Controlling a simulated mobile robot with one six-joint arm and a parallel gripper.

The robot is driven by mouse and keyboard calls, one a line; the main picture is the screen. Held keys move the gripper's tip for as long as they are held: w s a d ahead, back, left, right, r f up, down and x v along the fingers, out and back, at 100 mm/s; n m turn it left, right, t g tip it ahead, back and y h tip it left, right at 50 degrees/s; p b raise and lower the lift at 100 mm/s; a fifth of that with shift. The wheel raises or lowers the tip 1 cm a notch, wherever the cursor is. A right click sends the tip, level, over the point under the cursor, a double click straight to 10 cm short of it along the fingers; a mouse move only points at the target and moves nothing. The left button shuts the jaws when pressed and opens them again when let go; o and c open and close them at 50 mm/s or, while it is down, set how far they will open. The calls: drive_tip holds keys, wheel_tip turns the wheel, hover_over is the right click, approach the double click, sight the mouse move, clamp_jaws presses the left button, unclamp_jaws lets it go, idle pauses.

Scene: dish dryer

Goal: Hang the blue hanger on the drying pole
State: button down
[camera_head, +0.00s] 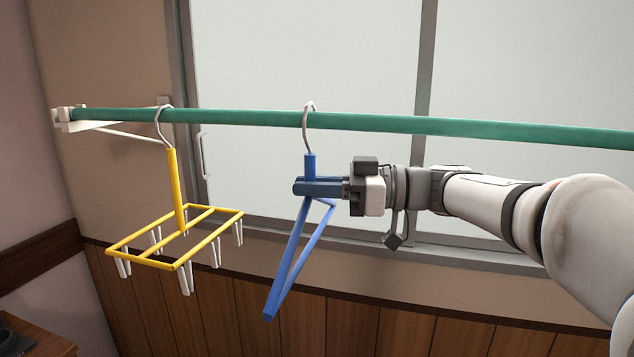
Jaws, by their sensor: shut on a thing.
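The blue hanger (285,263) is at the middle of the view, turned nearly edge-on, with its triangular frame hanging down. Its metal hook (306,130) reaches up to the green drying pole (410,124) and curves over its top edge. Whether the hook rests on the pole or only sits close to it, I cannot tell. My gripper (318,187) comes in from the right and is shut on the hanger's neck, just below the hook and below the pole. The fingers cover part of the neck.
A yellow hanger with white clips (178,237) hangs on the pole to the left. A white wall bracket (75,121) holds the pole's left end. A window (310,65) is behind the pole. The pole is bare between the two hangers and to the right.

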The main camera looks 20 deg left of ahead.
drive_tip(key=shift+f, duration=0.1)
drive_tip(key=c, duration=1.3)
unclamp_jaws()
